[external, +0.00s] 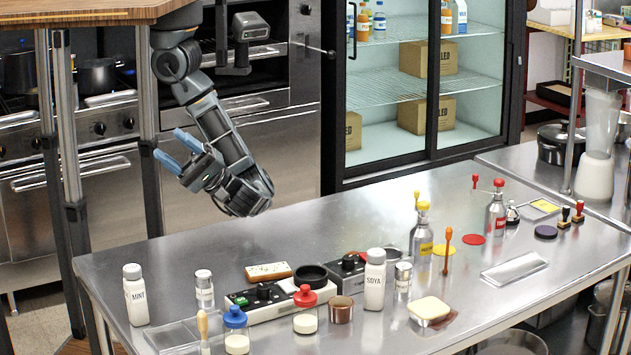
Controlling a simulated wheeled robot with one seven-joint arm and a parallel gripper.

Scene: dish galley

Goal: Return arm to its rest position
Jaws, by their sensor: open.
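Two low control units stand side by side on the steel table. The near unit (272,312) is cream with a black face, a black dial (264,291) and a small green patch. The far unit (345,283) is dark, with a black dial (350,262), and is partly hidden by bottles and a cup. I cannot tell which is the warmer, and the dial settings are too small to read. My gripper (169,145) has blue fingers spread apart and empty. It is in the air beyond the table's back edge, up and left of both dials, touching nothing.
A mint bottle (135,296), a soya bottle (375,282), a blue-capped jar (235,330) and a red-capped jar (305,310) crowd around the units. A sponge-like block (268,272) lies behind the near unit. The table's back middle (330,222) is clear.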

